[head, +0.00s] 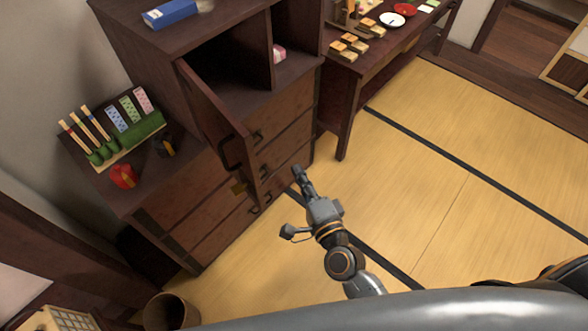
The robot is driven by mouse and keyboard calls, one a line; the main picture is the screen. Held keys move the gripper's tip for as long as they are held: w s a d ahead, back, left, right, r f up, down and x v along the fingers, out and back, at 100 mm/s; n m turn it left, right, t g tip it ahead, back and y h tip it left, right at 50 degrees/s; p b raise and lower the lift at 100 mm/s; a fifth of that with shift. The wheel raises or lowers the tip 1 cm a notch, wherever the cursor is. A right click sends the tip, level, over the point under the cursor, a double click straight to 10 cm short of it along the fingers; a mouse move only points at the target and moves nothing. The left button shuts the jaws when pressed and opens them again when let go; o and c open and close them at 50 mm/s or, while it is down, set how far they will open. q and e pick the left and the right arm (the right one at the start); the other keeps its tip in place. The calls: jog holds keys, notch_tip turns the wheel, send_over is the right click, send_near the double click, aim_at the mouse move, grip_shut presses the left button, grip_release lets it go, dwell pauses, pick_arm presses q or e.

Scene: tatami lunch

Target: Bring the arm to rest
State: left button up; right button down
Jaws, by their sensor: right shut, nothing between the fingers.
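My right gripper (300,182) is in the head view near the middle, at the end of my grey and black arm. Its fingers are shut with nothing between them. It is in front of the wooden cabinet's (285,115) drawers, just right of the open cabinet door (222,128). I cannot tell whether it touches the cabinet. My left gripper is not in view.
The cabinet door stands swung out. A green rack (130,142) and a red object (124,176) sit on the lower cabinet top. A table (372,62) with small wooden blocks stands at the back. A round bin (170,312) is at lower left. Tatami (450,170) at right is clear.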

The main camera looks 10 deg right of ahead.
jog(key=a+b+v, duration=0.2)
jog(key=v, duration=0.5)
jog(key=s+d+f+n+g, duration=0.1)
jog(key=s+f+n+g, duration=0.2)
jog(key=f, duration=0.7)
jog(key=s+d+f+n+g, duration=0.15)
jog(key=f+n, duration=0.25)
jog(key=f, duration=0.7)
jog(key=s+d+f+n+g, duration=0.1)
jog(key=s+f+n+g, duration=0.2)
jog(key=f, duration=0.7)
pick_arm(q)
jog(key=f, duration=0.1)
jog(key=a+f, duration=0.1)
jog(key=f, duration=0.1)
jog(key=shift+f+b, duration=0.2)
jog(key=shift+b, duration=0.15)
pick_arm(e)
jog(key=s+d+f+n+g+h, duration=0.2)
jog(key=s+d+f+n+g, duration=0.2)
jog(key=s+f, duration=0.5)
jog(key=s+d+f+n+g+h, duration=0.1)
jog(key=s+d+f+n+g, duration=0.3)
jog(key=s+f, duration=0.6)
jog(key=s+d+g, duration=0.1)
jog(key=s+d, duration=0.1)
jog(key=s, duration=0.3)
jog(key=shift+f+h, duration=0.2)
jog(key=shift+h, duration=0.2)
